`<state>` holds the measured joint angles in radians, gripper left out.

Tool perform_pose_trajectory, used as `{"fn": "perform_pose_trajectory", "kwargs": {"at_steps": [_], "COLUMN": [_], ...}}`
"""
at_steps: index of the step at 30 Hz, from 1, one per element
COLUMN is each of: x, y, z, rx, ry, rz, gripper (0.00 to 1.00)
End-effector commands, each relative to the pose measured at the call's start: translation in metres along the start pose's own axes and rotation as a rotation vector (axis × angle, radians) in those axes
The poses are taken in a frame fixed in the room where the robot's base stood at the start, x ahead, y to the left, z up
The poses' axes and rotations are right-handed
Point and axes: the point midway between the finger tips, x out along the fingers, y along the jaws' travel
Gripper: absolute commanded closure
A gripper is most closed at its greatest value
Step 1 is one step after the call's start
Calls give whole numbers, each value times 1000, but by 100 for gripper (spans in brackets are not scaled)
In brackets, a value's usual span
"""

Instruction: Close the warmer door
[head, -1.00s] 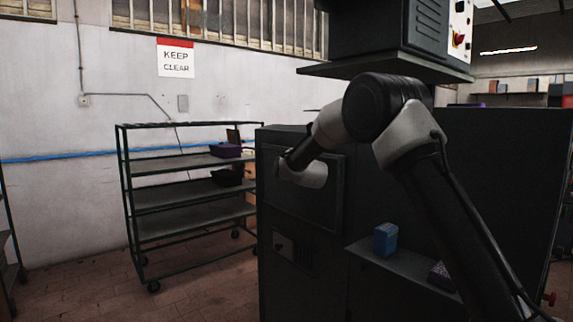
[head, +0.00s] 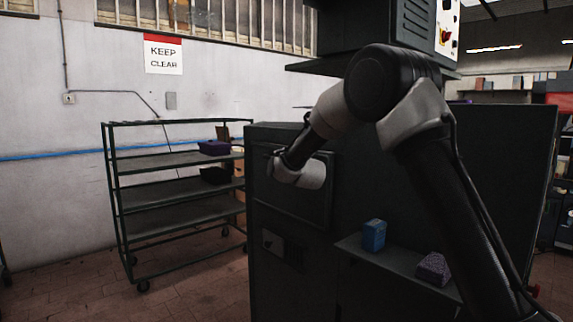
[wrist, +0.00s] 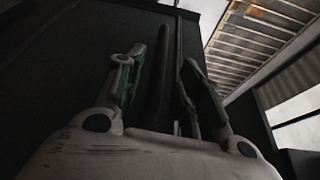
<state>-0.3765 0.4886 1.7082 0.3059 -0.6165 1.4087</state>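The warmer door (head: 312,212) is a dark rectangular panel on the front of a dark cabinet (head: 262,222) in the head view. It looks about level with the cabinet face, but I cannot tell whether it is fully shut. My gripper (head: 276,160) is in front of its upper left part, and my wrist hides some of the panel. In the wrist view my gripper (wrist: 164,58) has its fingers apart. A dark upright bar (wrist: 162,85) shows between them; I cannot tell whether they touch it.
A shelf (head: 400,262) on the cabinet holds a blue block (head: 373,236) and a purple speckled block (head: 433,268). A green-framed rack (head: 165,215) stands to the left. A dark press body (head: 365,30) overhangs above. Floor is clear in front of the rack.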

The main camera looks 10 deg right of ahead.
Motion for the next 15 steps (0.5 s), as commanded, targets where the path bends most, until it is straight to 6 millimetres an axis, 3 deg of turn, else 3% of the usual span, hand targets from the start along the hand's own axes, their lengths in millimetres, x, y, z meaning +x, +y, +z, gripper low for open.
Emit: {"fn": "perform_pose_trajectory", "kwargs": {"at_steps": [6,15], "x": [-45,-67], "y": [0,-1], "z": [0,-1], "rx": [1,1], "ry": [-1,0], "rz": [0,-2], "gripper": [63,63]}}
